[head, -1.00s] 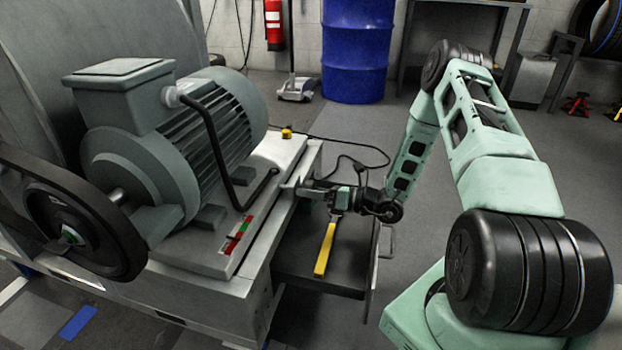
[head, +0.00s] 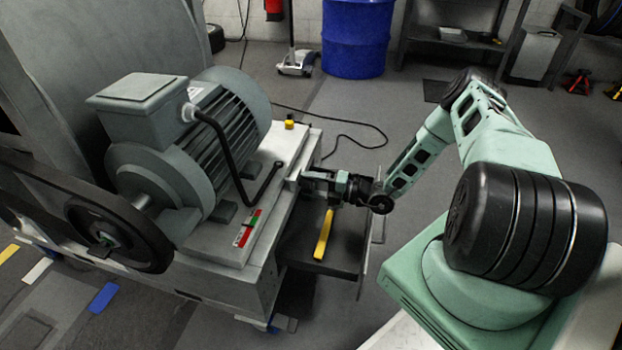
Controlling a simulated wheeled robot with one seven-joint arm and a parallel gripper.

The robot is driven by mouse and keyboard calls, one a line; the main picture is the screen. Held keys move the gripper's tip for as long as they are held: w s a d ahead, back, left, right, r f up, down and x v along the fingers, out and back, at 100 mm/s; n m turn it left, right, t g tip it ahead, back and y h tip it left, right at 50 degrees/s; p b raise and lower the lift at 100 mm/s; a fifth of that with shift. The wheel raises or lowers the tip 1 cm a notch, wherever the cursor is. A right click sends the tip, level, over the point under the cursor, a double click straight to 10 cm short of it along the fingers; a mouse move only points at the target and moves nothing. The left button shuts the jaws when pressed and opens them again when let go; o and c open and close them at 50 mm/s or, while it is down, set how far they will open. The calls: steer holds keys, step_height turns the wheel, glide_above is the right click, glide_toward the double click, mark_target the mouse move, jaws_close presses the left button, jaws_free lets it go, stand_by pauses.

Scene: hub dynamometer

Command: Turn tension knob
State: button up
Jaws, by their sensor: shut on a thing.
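My gripper (head: 306,180) is at the right end of the motor base (head: 262,222), reaching in from the right. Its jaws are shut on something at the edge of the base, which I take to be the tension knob. The knob itself is hidden by the jaws and too small to make out. The grey motor (head: 185,150) sits on the base, with a belt pulley (head: 100,235) at its left side.
A yellow-handled tool (head: 324,235) lies on the dark shelf (head: 340,262) below my gripper. A black cable (head: 345,142) runs over the floor behind. A yellow button box (head: 290,124) sits at the base's far corner. A blue drum (head: 357,38) stands at the back.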

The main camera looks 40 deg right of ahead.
steer(key=m+p, duration=0.1)
steer(key=m, duration=0.2)
steer(key=shift+m, duration=0.3)
steer(key=shift+m+p, duration=0.45)
steer(key=shift+m, duration=1.25)
steer(key=o, duration=1)
step_height(320, 180, up, 9)
steer(key=p, duration=0.3)
steer(key=shift+w+d, duration=0.1)
steer(key=shift+r+p, duration=0.35)
steer(key=shift+r, duration=0.25)
